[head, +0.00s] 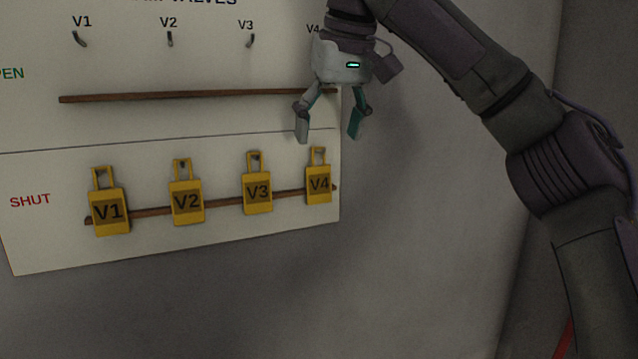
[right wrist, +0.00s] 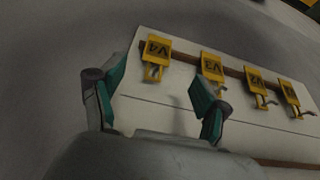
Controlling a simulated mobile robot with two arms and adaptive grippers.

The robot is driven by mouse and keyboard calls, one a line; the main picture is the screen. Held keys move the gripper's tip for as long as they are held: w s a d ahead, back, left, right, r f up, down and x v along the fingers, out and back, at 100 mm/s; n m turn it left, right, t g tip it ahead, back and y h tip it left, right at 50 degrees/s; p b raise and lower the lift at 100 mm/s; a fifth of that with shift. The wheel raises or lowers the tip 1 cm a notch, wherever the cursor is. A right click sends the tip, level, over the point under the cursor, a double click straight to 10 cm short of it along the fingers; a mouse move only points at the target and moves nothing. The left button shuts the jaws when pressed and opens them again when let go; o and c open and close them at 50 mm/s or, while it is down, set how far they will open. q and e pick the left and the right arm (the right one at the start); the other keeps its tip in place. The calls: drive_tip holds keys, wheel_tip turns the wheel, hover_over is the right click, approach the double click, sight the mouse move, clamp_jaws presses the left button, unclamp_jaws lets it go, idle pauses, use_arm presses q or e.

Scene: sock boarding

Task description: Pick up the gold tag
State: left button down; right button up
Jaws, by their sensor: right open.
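Several gold tags hang on hooks in the SHUT row of a white board. They are the V1 tag (head: 109,211), the V2 tag (head: 187,202), the V3 tag (head: 258,192) and the V4 tag (head: 319,184). My right gripper (head: 329,139) is open and empty, fingers pointing down, a little above the V4 tag in the head view. In the right wrist view the V4 tag (right wrist: 157,49) shows beyond the gap between the open fingers (right wrist: 160,107), and the V3 tag (right wrist: 212,66) is to its right. My left gripper is not in view.
The white board (head: 150,137) is on a grey wall. Its OPEN row has bare hooks (head: 170,40) for V1 to V3; my right gripper covers the V4 place. A wooden strip (head: 180,97) crosses below them, another (head: 148,213) behind the tags. The wall right of the board is clear.

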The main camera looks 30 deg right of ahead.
sight(319, 177)
drive_tip(key=x, duration=0.2)
drive_tip(key=shift+w+d+f, duration=0.1)
drive_tip(key=shift+w+f, duration=0.15)
drive_tip(key=shift+f, duration=0.1)
drive_tip(key=x, duration=0.3)
drive_tip(key=shift+w+r+p, duration=0.15)
drive_tip(key=shift+w+p, duration=0.05)
drive_tip(key=shift+p, duration=0.15)
drive_tip(key=shift+x, duration=0.95)
drive_tip(key=shift+w+d+f, duration=0.15)
drive_tip(key=shift+w+f, duration=0.15)
drive_tip(key=shift+f, duration=0.25)
drive_tip(key=shift+s+r, duration=0.1)
drive_tip(key=shift+s, duration=0.1)
drive_tip(key=c, duration=0.3)
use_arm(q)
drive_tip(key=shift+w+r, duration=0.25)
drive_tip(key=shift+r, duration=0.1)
use_arm(e)
drive_tip(key=c, duration=0.5)
